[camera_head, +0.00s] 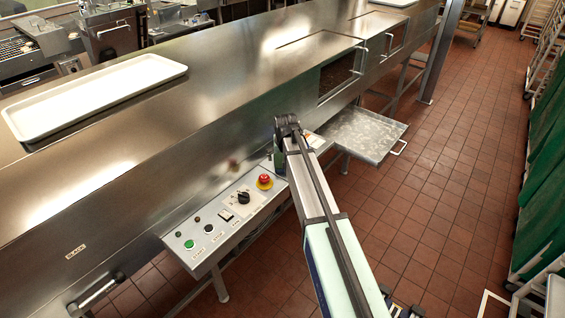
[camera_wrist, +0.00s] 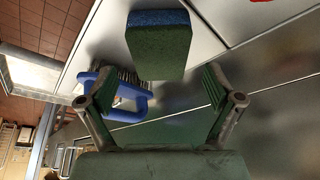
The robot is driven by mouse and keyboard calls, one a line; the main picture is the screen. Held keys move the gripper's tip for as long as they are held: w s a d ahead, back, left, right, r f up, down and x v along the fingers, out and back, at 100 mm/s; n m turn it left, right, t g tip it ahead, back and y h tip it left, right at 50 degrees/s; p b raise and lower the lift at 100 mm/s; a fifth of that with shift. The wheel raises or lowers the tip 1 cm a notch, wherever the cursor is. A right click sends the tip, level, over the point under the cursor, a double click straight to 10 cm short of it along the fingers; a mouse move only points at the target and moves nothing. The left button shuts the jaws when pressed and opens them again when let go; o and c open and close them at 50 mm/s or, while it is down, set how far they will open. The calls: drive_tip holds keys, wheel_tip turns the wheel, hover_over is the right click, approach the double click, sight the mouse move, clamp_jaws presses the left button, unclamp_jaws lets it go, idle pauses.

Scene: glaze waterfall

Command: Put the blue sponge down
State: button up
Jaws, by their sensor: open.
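The sponge (camera_wrist: 158,48), with a blue face and a thick green side, shows at the top centre of the wrist view. It appears to rest on a pale metal surface, just beyond my fingertips. My gripper (camera_wrist: 160,84) has its two fingers spread wide, with nothing between them that I can make out. In the head view my gripper (camera_head: 287,122) is beside the steel machine's side, above the shelf right of the control panel. A dark green patch shows there under it; I cannot tell if it is the sponge.
A blue-handled brush (camera_wrist: 130,98) lies close to the left finger in the wrist view. The control panel (camera_head: 225,215) has a red emergency button (camera_head: 265,181). A metal tray shelf (camera_head: 362,135) juts out to the right. A white tray (camera_head: 95,92) sits on the machine top.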

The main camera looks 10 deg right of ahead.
drive_tip(key=b+v, duration=0.1)
drive_tip(key=v, duration=0.6)
drive_tip(key=shift+r, duration=0.2)
drive_tip(key=shift+s, duration=0.1)
drive_tip(key=s+d+f+n+g+b, duration=0.1)
drive_tip(key=s+d+f+b, duration=0.1)
drive_tip(key=s+d+f, duration=0.35)
drive_tip(key=s+d+f+n+g+b, duration=0.1)
drive_tip(key=s+d+f+b, duration=0.15)
drive_tip(key=f, duration=0.65)
drive_tip(key=s+a+f+g+p, duration=0.2)
drive_tip(key=s+a+f+g, duration=0.1)
drive_tip(key=s+f, duration=1.1)
drive_tip(key=s+a+f+g, duration=0.1)
drive_tip(key=s+f, duration=0.4)
drive_tip(key=s, duration=0.8)
drive_tip(key=s+a+f+g+p, duration=0.1)
drive_tip(key=s+f, duration=0.4)
drive_tip(key=s, duration=0.7)
drive_tip(key=s+a+f+m+g+p, duration=0.1)
drive_tip(key=s+f+g, duration=0.3)
drive_tip(key=s, duration=0.9)
drive_tip(key=shift+s+a+f, duration=0.35)
drive_tip(key=shift+a+f, duration=0.45)
drive_tip(key=shift+o, duration=0.6)
